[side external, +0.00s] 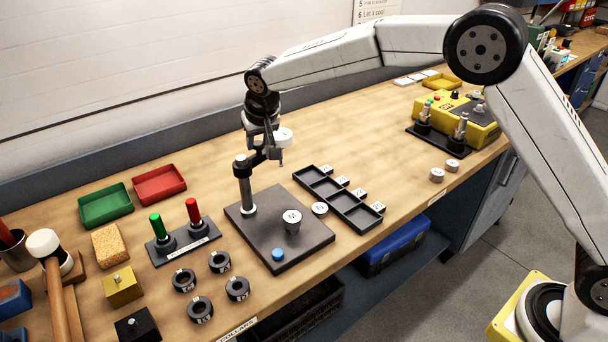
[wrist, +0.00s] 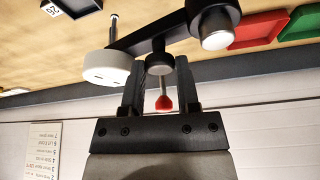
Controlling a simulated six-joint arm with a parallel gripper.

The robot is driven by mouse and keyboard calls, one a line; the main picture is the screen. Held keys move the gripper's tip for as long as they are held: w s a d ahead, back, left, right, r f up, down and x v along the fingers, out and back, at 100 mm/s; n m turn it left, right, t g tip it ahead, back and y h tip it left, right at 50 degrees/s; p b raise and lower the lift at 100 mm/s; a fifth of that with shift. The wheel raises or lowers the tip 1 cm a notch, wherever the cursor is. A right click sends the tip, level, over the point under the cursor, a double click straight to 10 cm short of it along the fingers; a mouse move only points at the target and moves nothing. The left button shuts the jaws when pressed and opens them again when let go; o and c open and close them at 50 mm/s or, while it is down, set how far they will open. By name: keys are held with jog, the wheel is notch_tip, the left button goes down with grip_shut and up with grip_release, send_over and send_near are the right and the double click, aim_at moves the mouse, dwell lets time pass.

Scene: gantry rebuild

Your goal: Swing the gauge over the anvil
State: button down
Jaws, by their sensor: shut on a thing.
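The gauge (side external: 284,137) is a white round dial with a thin stem pointing down. It sits on a black swing arm (side external: 257,157) on a dark post (side external: 245,185). The post rises from the black base plate (side external: 312,249). The anvil (side external: 292,221), a short metal cylinder with a marked top, stands on the plate. The gauge shows above and behind it in the side view; exact alignment is unclear. My gripper (side external: 266,146) is shut on the arm's black knob (wrist: 160,63), between post and gauge. In the wrist view a red tip (wrist: 165,103) shows between the fingers.
A blue button (side external: 278,254) is at the plate's front. A stand with green and red handles (side external: 184,243) and several black collars (side external: 220,262) lie left and front. The bench behind the post is clear.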

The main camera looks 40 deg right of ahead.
jog(key=shift+s+a, duration=0.1)
jog(key=shift+s, duration=0.05)
dwell(0.5)
jog(key=m, duration=0.1)
jog(key=s+m+h, duration=0.1)
jog(key=m, duration=0.2)
jog(key=shift+s+g+h, duration=0.3)
jog(key=shift+s+g, duration=0.05)
jog(key=shift+g, duration=0.05)
jog(key=shift+s+a+m+g+h, duration=0.35)
jog(key=shift+s+a+m+g, duration=0.25)
jog(key=shift+m, duration=1.4)
jog(key=shift+s+a+m+g+h, duration=0.3)
jog(key=shift+s+a+m+g, duration=0.3)
jog(key=shift+m, duration=1.4)
jog(key=shift+s+a+m+g+h, duration=0.35)
jog(key=shift+s+a+m+g, duration=0.3)
jog(key=shift+m, duration=1.35)
jog(key=shift+w+d, duration=0.1)
jog(key=shift+d, duration=0.05)
jog(key=shift+c, duration=1.6)
grip_release()
